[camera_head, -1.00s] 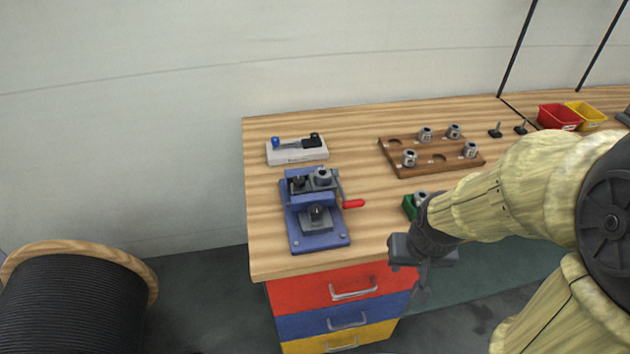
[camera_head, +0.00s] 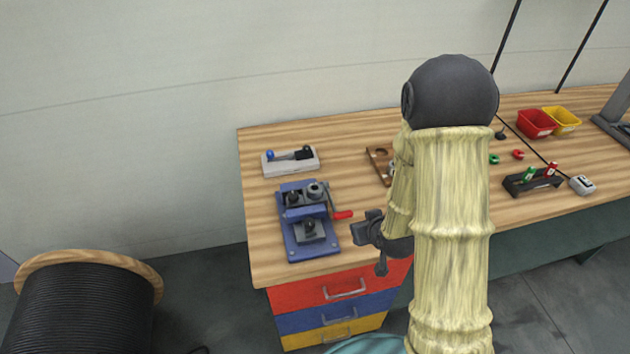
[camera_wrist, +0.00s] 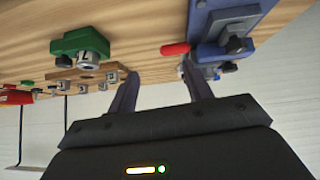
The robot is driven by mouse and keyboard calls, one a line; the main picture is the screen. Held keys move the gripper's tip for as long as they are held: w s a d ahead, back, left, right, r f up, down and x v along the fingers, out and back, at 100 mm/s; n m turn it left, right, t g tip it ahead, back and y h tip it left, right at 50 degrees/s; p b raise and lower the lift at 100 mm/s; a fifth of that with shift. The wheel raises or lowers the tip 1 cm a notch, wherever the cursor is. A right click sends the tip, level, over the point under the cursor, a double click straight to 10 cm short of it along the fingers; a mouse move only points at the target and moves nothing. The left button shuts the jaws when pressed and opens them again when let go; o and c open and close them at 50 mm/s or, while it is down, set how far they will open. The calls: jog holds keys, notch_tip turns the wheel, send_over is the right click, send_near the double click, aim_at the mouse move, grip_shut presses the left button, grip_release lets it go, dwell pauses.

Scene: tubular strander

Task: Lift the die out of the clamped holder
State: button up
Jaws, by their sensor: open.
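The clamped holder is a blue vise-like fixture (camera_head: 300,246) with a red handle (camera_head: 342,215), on the left part of the bench. A grey ring-shaped die (camera_head: 315,189) sits in its rear part, with dark knobs beside it. In the wrist view the fixture (camera_wrist: 228,12) shows at the upper right; I cannot make out the die there. My gripper (camera_head: 372,238) is to the right of the fixture, near the bench's front edge, apart from it. In the wrist view its two fingers (camera_wrist: 158,70) are spread with nothing between them.
A white block (camera_head: 290,165) with a blue-knobbed tool lies behind the fixture. A green block (camera_wrist: 78,40) holding a metal die and a wooden rack show in the wrist view. My arm covers much of the bench. Red (camera_head: 535,123) and yellow bins stand far right.

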jog(key=a+r+n+t+y+p, duration=0.1)
jog(key=a+r+t+y+p, duration=0.2)
jog(key=a+p, duration=0.3)
jog(key=shift+s+r+n+t+y+p, duration=0.25)
jog(key=shift+n+y+p, duration=0.2)
jog(key=shift+p, duration=0.45)
jog(key=shift+s+f, duration=0.1)
jog(key=shift+s, duration=0.1)
